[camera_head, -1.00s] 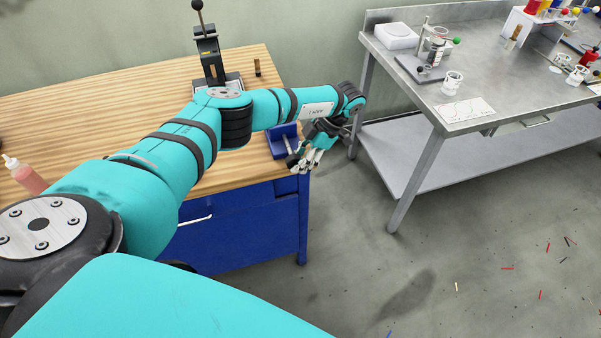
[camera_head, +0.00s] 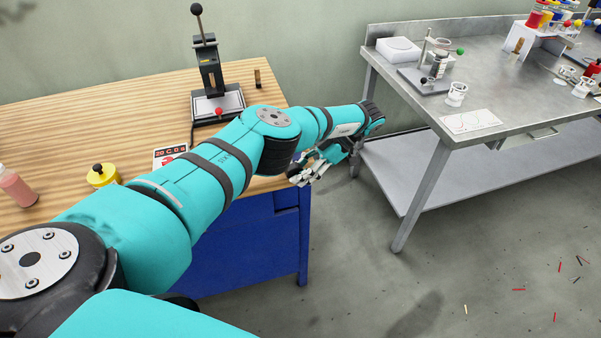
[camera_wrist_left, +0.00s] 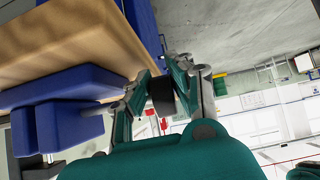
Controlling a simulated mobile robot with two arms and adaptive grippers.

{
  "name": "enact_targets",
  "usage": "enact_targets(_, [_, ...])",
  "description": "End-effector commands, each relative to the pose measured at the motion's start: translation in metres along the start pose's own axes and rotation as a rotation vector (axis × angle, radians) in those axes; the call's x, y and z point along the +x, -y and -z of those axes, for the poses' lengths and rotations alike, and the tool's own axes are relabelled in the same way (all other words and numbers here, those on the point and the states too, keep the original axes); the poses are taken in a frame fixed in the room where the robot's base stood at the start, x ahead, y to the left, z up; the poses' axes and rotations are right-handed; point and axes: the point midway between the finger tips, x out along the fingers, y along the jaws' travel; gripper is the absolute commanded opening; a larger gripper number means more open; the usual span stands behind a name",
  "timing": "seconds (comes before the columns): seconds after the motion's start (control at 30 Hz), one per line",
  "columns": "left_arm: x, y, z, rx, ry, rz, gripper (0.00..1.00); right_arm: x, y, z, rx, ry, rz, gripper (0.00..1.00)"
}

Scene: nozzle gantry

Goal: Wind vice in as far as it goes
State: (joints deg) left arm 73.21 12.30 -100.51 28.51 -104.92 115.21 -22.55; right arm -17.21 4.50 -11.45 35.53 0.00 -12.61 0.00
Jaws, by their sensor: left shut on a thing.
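The blue vice (camera_wrist_left: 72,85) is fixed at the edge of the wooden bench and fills the left of the left wrist view. Its blue jaw block (camera_wrist_left: 82,126) stands below the body, and a metal rod runs from the vice toward my fingers. My left gripper (camera_wrist_left: 162,95) is shut on a dark round handle end (camera_wrist_left: 161,96) beside the vice. In the head view, my left gripper (camera_head: 302,177) is at the bench's right front corner, and my arm hides most of the vice. My right gripper is not in view.
The wooden bench (camera_head: 60,120) carries a black press (camera_head: 210,75), a yellow pot (camera_head: 103,176), a pink bottle (camera_head: 17,187) and a display box (camera_head: 169,155). A metal table (camera_head: 440,125) with lab items stands to the right. Open floor lies in front.

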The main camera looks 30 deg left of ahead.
Motion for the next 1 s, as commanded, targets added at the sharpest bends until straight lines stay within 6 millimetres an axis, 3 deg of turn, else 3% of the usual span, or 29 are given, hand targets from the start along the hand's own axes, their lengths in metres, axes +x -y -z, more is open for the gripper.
enact_targets(0.07, [0.002, 0.001, -0.001, 0.003, 0.000, 0.002, 0.00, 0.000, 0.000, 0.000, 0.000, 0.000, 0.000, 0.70])
enact_targets(0.1, [0.002, 0.001, -0.002, 0.003, 0.000, 0.003, 0.21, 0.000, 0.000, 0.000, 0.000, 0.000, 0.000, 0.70])
enact_targets(0.27, [0.002, 0.001, -0.001, 0.002, 0.000, 0.002, 0.42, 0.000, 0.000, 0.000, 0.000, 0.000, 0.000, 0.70])
enact_targets(0.73, [-0.008, -0.002, 0.007, 0.001, 0.005, -0.007, 0.43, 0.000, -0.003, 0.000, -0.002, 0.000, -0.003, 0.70])
enact_targets(0.9, [-0.017, -0.002, 0.022, -0.002, -0.002, -0.002, 0.43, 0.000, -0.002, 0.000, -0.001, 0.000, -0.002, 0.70])
enact_targets(1.0, [-0.033, -0.002, 0.040, 0.000, 0.002, -0.003, 0.43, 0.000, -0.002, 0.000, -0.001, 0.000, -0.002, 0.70])
